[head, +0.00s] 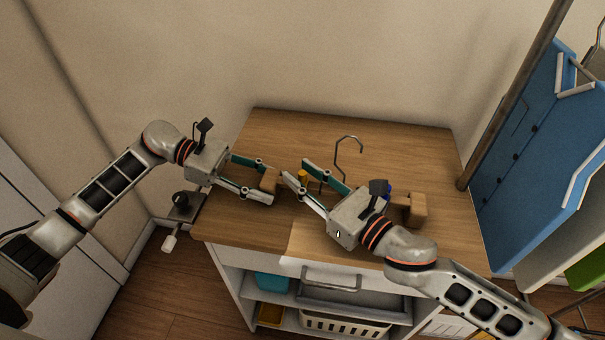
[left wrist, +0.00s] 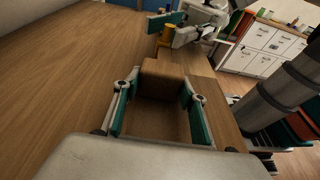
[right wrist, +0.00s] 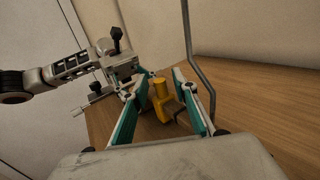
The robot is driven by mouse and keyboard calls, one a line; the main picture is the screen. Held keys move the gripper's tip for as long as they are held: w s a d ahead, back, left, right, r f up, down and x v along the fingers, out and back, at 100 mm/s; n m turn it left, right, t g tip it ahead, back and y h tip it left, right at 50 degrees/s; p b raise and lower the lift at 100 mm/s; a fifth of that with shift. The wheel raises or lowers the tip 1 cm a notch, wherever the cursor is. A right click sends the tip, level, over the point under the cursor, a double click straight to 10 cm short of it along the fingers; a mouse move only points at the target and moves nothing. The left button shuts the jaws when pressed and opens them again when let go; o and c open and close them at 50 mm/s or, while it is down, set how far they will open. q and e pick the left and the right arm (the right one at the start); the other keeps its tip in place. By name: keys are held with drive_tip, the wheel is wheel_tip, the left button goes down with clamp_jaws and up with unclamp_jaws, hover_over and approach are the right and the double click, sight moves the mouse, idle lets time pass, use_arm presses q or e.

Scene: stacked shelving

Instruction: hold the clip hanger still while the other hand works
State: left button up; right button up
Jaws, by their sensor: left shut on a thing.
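The clip hanger is a wooden bar with a thin metal hook (head: 348,150) rising from it. Its left wooden end (head: 268,180) is between the fingers of my left gripper (head: 265,183), which is shut on it; the left wrist view shows this end (left wrist: 162,80) close up. A yellow clip (head: 303,175) is on the bar near that end. My right gripper (head: 297,170) is open, its fingers on either side of the yellow clip (right wrist: 162,100) with gaps. A blue clip (head: 388,189) and the right wooden end (head: 416,207) show past my right gripper, which hides the bar's middle.
The hanger is over a wooden cabinet top (head: 285,130), clear at the back. A drawer handle (head: 331,278) and a shelf with a white basket (head: 345,323) are below. A rail post (head: 512,90) with blue hanging panels (head: 545,140) stands at the right.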

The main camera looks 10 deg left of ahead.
drive_tip(key=v, duration=1.1)
drive_tip(key=shift+s+d, duration=0.15)
drive_tip(key=shift+d, duration=0.15)
use_arm(q)
drive_tip(key=o, duration=0.8)
drive_tip(key=shift+c, duration=0.2)
drive_tip(key=shift+a, duration=0.15)
drive_tip(key=shift+v, duration=3.05)
drive_tip(key=o, duration=0.5)
